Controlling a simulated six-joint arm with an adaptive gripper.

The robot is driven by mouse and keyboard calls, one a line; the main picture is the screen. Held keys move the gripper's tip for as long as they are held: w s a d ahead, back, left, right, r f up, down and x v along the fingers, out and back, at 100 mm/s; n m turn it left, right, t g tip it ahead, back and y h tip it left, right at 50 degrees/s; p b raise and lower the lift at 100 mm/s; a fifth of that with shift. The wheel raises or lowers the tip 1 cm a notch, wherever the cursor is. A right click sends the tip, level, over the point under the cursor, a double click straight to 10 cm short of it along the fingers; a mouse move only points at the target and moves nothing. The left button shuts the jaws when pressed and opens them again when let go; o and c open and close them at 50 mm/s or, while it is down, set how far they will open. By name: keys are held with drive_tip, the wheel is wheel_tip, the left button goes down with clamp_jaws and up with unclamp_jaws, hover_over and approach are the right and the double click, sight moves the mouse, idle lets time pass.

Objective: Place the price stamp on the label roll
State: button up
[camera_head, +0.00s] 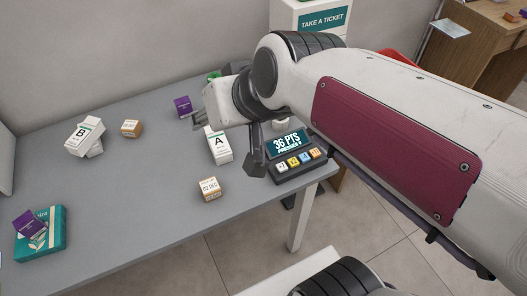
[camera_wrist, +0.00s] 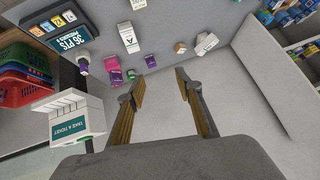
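I cannot make out for certain which things are the price stamp and the label roll. A small tan-and-white printed block (camera_head: 208,188) sits near the table's front edge; a similar block (camera_head: 130,128) sits farther back left. A small green object (camera_wrist: 131,74) and a dark purple round piece (camera_wrist: 150,62) lie near the fingertips in the wrist view. A purple-topped white object (camera_wrist: 83,63) stands by the points display. My gripper (camera_wrist: 160,78) is open and empty above the table's back part, its fingers wide apart. My arm hides part of the table in the head view.
White box A (camera_head: 218,147) stands mid-table, with a purple box (camera_head: 182,106) behind it. Box B (camera_head: 84,134) leans on another white item. A small purple box lies on a teal box (camera_head: 52,243). The points display (camera_head: 291,148) is at right. The front-left middle is clear.

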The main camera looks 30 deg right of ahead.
drive_tip(key=s+d+f+g+h, duration=0.1)
drive_tip(key=s+d+f, duration=0.1)
drive_tip(key=s, duration=0.4)
drive_tip(key=s+d+f+g+h, duration=0.1)
drive_tip(key=s+d+f, duration=0.2)
drive_tip(key=s, duration=0.3)
drive_tip(key=shift+f+g, duration=0.15)
drive_tip(key=shift+g, duration=0.15)
idle(0.5)
